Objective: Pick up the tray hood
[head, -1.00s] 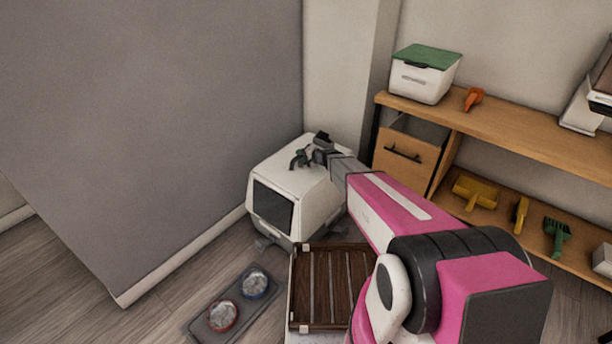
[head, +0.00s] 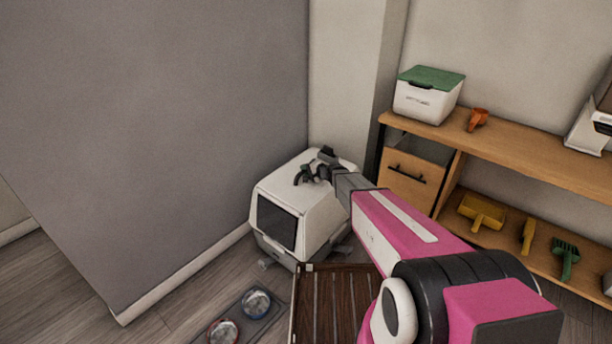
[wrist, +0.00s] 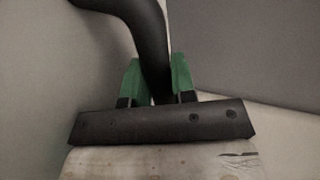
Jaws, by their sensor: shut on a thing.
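The tray hood (head: 318,222) is a white box with rounded edges and a dark front panel. It is in the corner by the grey wall in the head view. My gripper (head: 316,168) is at the top of the hood. In the wrist view, the green fingertips of my gripper (wrist: 154,78) are closed on either side of a dark curved bar (wrist: 148,35), which appears to be the hood's handle. The hood looks upright. I cannot tell whether its lower edge is lifted. My arm hides part of its right side.
A dark slatted mat (head: 332,300) lies in front of the hood. A tray with two bowls (head: 256,303) is on the floor to its left. A wooden shelf (head: 540,140) at the right holds a white box with a green lid (head: 428,97). The grey wall (head: 160,130) is close on the left.

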